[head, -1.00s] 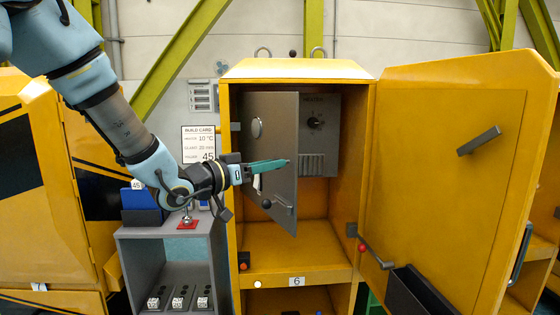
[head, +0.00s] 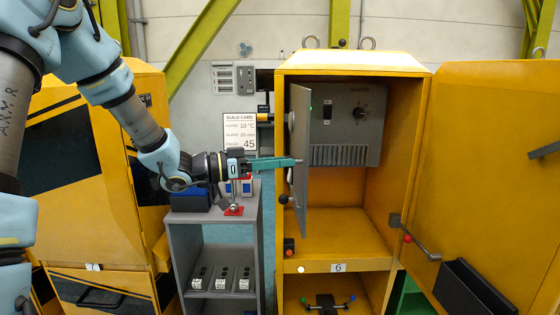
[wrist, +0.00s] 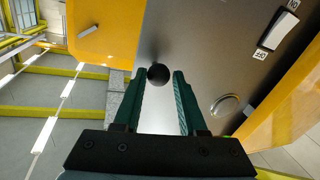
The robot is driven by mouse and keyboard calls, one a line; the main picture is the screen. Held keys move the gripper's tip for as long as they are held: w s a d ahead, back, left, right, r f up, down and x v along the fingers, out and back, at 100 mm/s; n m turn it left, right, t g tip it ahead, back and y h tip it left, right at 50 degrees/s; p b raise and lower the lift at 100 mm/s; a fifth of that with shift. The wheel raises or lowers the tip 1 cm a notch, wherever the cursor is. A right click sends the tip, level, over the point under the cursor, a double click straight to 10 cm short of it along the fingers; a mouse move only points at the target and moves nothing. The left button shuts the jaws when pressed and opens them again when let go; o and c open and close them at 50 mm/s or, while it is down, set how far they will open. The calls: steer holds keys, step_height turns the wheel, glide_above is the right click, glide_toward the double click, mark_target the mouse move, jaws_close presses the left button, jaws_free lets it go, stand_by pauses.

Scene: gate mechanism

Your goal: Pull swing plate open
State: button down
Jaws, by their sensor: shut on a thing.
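The grey swing plate (head: 300,180) stands in the upper left of the yellow cabinet's opening. It shows almost edge-on in the head view. In the wrist view its grey face (wrist: 210,75) fills the middle, with a silver disc (wrist: 225,105) on it. My gripper (head: 296,162) reaches in from the left, its green fingers at the plate. In the wrist view the fingertips (wrist: 160,72) bracket a black ball knob (wrist: 158,74). The exact contact is hard to see. A dark ball (head: 284,199) shows lower at the plate in the head view; I cannot tell whether it is the same knob.
The heater panel (head: 345,125) is exposed behind the plate. The yellow cabinet door (head: 485,190) stands wide open at the right, with a red-tipped lever (head: 407,238) near its lower hinge side. A grey shelf unit (head: 215,235) stands below my forearm, left of the cabinet.

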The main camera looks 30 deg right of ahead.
steer(key=shift+w+t, duration=0.3)
steer(key=shift+w, duration=0.6)
steer(key=c, duration=0.8)
jaws_free()
steer(key=shift+w+f, duration=0.1)
steer(key=shift+w, duration=0.1)
steer(key=shift+s+d, duration=0.1)
steer(key=shift+s, duration=0.1)
steer(key=shift+b+v, duration=1.75)
steer(key=shift+v, duration=3.55)
steer(key=shift+s, duration=0.15)
